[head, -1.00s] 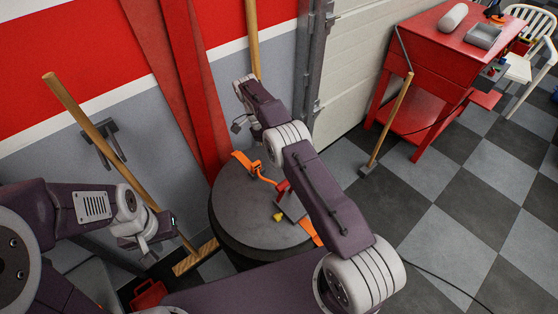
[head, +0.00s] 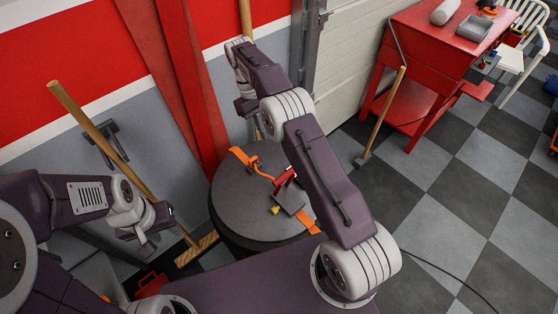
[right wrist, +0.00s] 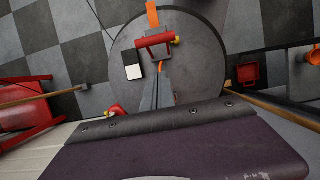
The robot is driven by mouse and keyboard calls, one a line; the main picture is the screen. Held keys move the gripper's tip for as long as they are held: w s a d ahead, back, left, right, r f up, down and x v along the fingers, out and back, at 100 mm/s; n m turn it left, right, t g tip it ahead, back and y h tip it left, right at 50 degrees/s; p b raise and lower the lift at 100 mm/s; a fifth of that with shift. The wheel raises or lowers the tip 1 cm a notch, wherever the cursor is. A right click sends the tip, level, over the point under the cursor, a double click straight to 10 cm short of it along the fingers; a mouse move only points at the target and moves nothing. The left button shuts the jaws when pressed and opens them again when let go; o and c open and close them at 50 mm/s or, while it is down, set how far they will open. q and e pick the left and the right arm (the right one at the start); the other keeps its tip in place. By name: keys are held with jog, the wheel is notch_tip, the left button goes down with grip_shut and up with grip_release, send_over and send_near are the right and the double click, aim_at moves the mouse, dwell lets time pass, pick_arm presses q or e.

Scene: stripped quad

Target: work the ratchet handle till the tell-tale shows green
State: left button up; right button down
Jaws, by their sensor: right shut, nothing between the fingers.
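An orange strap (head: 244,157) crosses the top of a dark round drum (head: 238,188). On it sits the ratchet, with a red handle (head: 285,177), a grey plate (head: 288,202) and a yellow knob (head: 275,210). In the right wrist view the red handle (right wrist: 154,41) shows as a crossbar. A black and white square (right wrist: 133,65) lies beside it; I see no green on it. My right gripper (right wrist: 158,72) is shut and empty, pointing toward the ratchet, apart from the handle in the picture. My left gripper (head: 143,240) hangs left of the drum, its jaws unclear.
A wooden broom (head: 105,135) leans at the left wall; another (head: 385,115) stands near the garage door. A red bench (head: 420,60) stands at the back right. A red container (head: 150,283) lies on the floor left of the drum.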

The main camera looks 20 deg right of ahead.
jog(key=s+d+r+x, duration=0.1)
jog(key=s+x, duration=0.1)
jog(key=x, duration=1.1)
jog(key=shift+s+b, duration=0.2)
jog(key=shift+b, duration=0.1)
jog(key=shift+f, duration=0.15)
